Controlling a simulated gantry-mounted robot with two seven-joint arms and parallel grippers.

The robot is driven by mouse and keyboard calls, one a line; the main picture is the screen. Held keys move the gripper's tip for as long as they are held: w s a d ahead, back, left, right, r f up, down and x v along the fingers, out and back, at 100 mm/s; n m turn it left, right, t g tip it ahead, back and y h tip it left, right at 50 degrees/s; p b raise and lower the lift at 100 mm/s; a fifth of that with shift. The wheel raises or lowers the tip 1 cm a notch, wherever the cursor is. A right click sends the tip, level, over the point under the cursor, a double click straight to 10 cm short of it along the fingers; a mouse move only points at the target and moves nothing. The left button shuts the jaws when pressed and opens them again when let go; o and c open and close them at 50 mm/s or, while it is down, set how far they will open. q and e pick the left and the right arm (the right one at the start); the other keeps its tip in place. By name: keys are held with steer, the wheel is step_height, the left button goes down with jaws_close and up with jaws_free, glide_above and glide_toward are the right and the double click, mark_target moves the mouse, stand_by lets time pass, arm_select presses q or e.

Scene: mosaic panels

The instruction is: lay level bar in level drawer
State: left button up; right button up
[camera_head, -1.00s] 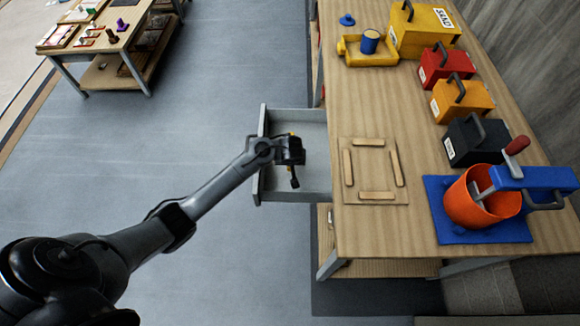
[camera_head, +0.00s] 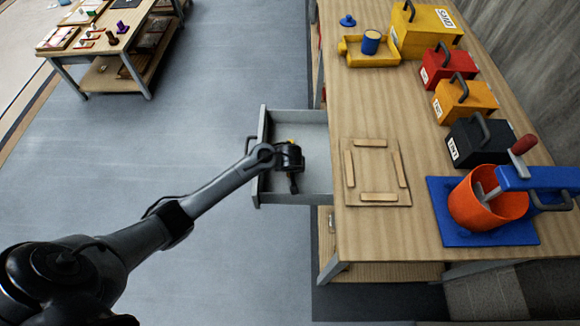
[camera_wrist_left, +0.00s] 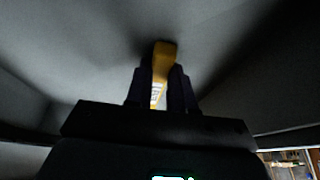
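The level drawer (camera_head: 318,117) is a grey drawer pulled out from the left side of the workbench. My left gripper (camera_head: 290,160) is inside the drawer's outline, pointing down into it. In the left wrist view the two dark fingers (camera_wrist_left: 161,90) are closed on the yellow level bar (camera_wrist_left: 164,55), which sits between them over the grey drawer surface. In the head view only a small yellow bit of the bar (camera_head: 291,141) shows behind the gripper. I cannot tell whether the bar touches the drawer floor. My right gripper is not in view.
The workbench (camera_head: 375,105) holds a wooden frame panel (camera_head: 376,172) beside the drawer, a yellow tray (camera_head: 372,59), several lidded boxes, and an orange bucket (camera_head: 487,207) on a blue base. The floor left of the drawer is clear.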

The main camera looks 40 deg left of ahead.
arm_select(q)
steer(key=o, duration=0.4)
steer(key=shift+o, duration=0.2)
steer(key=shift+r, duration=0.1)
steer(key=p+v, duration=0.5)
steer(key=v, duration=0.7)
steer(key=s+d+r+m+h, duration=0.1)
steer(key=s+d+m, duration=0.2)
steer(key=s, duration=0.5)
steer(key=s+d+r+m+h, duration=0.1)
steer(key=s+d+r+m, duration=0.1)
steer(key=s, duration=0.6)
steer(key=s+d+r+m+h, duration=0.1)
steer(key=s+d+m, duration=0.3)
steer(key=s, duration=0.4)
steer(key=shift+s+r+m, duration=0.2)
steer(key=shift+r+m, duration=0.1)
